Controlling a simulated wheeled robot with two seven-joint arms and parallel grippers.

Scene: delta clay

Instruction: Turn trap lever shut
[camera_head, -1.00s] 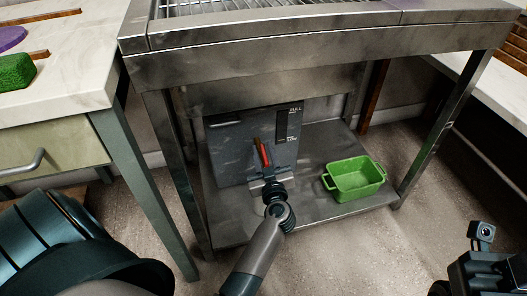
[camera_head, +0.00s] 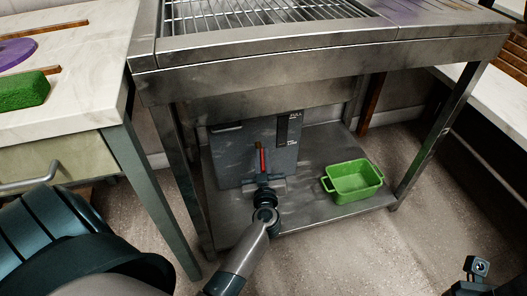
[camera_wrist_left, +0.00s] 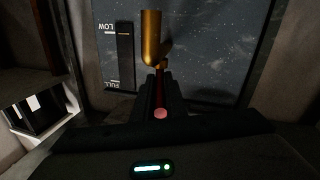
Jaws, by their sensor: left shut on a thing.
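The grease trap, a grey box (camera_head: 230,150), stands on the lower shelf under the steel grill table. Its red lever (camera_head: 262,157) points up, nearly upright, on the front face. My left gripper (camera_head: 263,180) is at the lever from the front and low. In the left wrist view, the fingers (camera_wrist_left: 160,100) are shut on the red lever (camera_wrist_left: 160,113), whose rounded end shows between them. A brass piece (camera_wrist_left: 151,40) stands just beyond the fingers, in front of the box face (camera_wrist_left: 215,45). The fingers hide part of the lever.
A green tray (camera_head: 354,182) sits on the shelf (camera_head: 315,215) to the right of the box. Table legs (camera_head: 440,125) stand on both sides. A marble counter (camera_head: 70,85) with a green sponge (camera_head: 25,89) is at the left.

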